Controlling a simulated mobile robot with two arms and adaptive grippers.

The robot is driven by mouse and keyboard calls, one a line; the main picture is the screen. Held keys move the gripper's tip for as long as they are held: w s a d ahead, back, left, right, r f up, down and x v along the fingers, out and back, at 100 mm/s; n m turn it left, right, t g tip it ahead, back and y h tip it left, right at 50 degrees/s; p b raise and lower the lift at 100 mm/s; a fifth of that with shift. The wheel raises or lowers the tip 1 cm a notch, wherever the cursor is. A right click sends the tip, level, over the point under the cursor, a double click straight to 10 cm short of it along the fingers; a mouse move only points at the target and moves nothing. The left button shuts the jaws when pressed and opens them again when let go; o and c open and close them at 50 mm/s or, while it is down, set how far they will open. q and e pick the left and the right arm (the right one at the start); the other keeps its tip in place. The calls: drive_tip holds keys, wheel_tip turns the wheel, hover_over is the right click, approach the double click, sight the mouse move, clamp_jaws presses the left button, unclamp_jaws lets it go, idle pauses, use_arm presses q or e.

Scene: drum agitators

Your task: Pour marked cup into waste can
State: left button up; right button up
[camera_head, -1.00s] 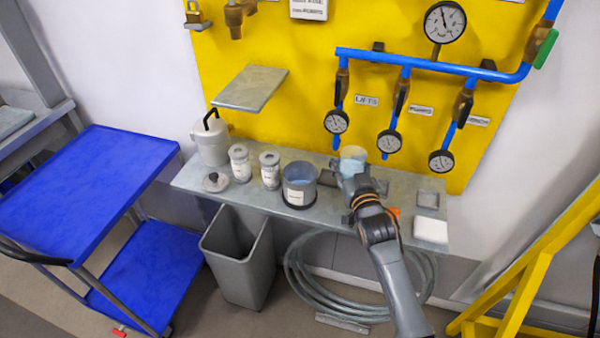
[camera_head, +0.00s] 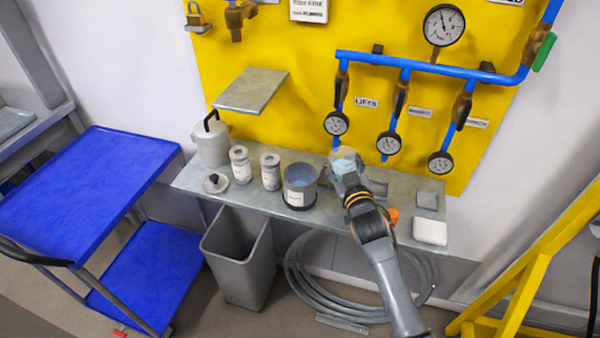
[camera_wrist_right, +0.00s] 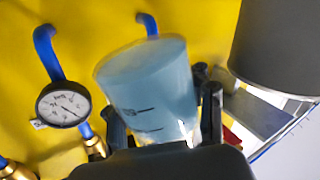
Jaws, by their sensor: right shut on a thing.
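The marked cup (camera_wrist_right: 152,90) is translucent pale blue with dark marks on its side. My right gripper (camera_wrist_right: 163,118) is shut on it, with one finger on each side. In the head view the cup (camera_head: 344,158) shows above the shelf, right of the labelled grey pot, and my right gripper (camera_head: 347,172) partly hides it. In the right wrist view the cup looks tilted. The waste can (camera_head: 240,262) is a grey open-topped bin on the floor below the shelf, left of my right arm. My left gripper is not in view.
The grey shelf (camera_head: 325,222) carries a labelled pot (camera_head: 299,186), two small canisters, a jug (camera_head: 211,142) and a white block (camera_head: 430,231). Blue pipes with gauges hang behind. A coiled hose (camera_head: 310,285) lies right of the can; a blue cart (camera_head: 95,190) stands left.

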sight(335, 151)
drive_tip(key=shift+w+a+r+n+p, duration=0.1)
drive_tip(key=shift+a+r+n+p, duration=0.4)
drive_tip(key=shift+n, duration=0.3)
drive_tip(key=r+n+p, duration=0.1)
drive_tip(key=a+r+n+p, duration=0.1)
drive_tip(key=r, duration=0.1)
drive_tip(key=shift+a+g+h+p, duration=0.15)
drive_tip(key=shift+g+h+p, duration=0.2)
drive_tip(key=shift+g+h, duration=0.05)
drive_tip(key=shift+a+r, duration=0.1)
drive_tip(key=shift+a, duration=0.05)
drive_tip(key=shift+a+f+n+h, duration=0.1)
drive_tip(key=shift+f+n+h, duration=0.25)
drive_tip(key=shift+n, duration=0.55)
drive_tip(key=shift+r+n+p, duration=0.4)
drive_tip(key=shift+n+p, duration=0.4)
drive_tip(key=shift+p, duration=0.15)
drive_tip(key=shift+f, duration=0.3)
drive_tip(key=shift+f+n+g+h+b, duration=0.3)
drive_tip(key=shift+f+n+b, duration=0.35)
drive_tip(key=shift+f, duration=0.2)
drive_tip(key=shift+f+n+h, duration=0.25)
drive_tip(key=shift+f+n, duration=0.05)
drive_tip(key=shift+n, duration=0.45)
idle(1.3)
